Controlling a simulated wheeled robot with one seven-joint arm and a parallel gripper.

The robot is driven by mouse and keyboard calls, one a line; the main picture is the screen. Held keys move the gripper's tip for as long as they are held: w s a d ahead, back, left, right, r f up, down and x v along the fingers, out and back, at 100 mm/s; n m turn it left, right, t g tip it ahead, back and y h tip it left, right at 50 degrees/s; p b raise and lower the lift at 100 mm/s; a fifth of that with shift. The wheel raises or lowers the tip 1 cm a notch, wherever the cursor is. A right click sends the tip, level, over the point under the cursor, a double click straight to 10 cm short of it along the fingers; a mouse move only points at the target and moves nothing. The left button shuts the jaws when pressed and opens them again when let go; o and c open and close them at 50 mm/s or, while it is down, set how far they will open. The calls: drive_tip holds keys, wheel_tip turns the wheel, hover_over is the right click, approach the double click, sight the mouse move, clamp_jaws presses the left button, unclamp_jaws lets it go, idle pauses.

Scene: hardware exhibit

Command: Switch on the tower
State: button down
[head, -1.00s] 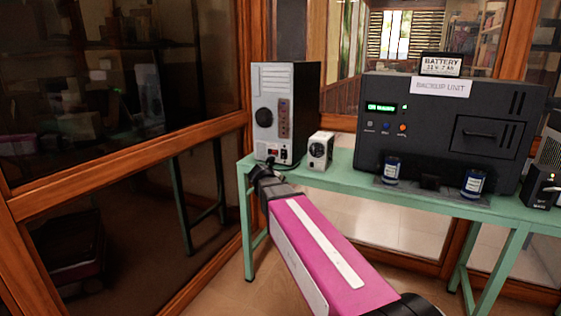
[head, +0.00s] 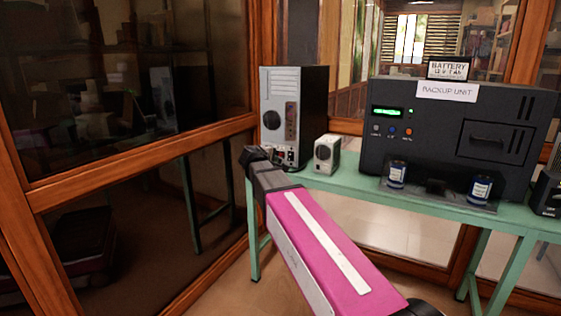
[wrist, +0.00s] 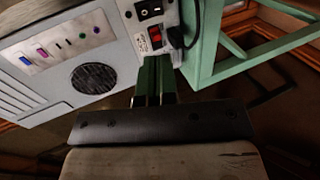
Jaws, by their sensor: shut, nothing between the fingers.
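The tower (head: 283,90), a silver-faced computer case with black sides, stands at the left end of the green table. In the wrist view, its silver panel (wrist: 122,45) shows a round dark fan grille, a row of coloured ports, a red rocker switch (wrist: 154,38), and a black switch or socket (wrist: 148,9) above it. A black cord (wrist: 190,32) sits beside the red switch. My gripper (head: 254,154) is at the tower's lower left front. Its fingers (wrist: 157,62) are shut and empty, pointing at the panel just below the red switch. I cannot tell whether they touch it.
A small white box (head: 327,154) stands right of the tower. A large black backup unit (head: 440,125) with two blue-labelled cans (head: 397,174) fills the table's (head: 350,182) middle. A wood-framed glass wall (head: 130,160) is close on the left.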

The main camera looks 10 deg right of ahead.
sight(290, 156)
drive_tip(key=x, duration=1.3)
drive_tip(key=shift+w+d+f, duration=0.1)
drive_tip(key=shift+d+f, duration=0.05)
drive_tip(key=shift+w+d+f, duration=0.1)
drive_tip(key=shift+w, duration=0.05)
drive_tip(key=shift+r, duration=0.8)
drive_tip(key=v, duration=1.4)
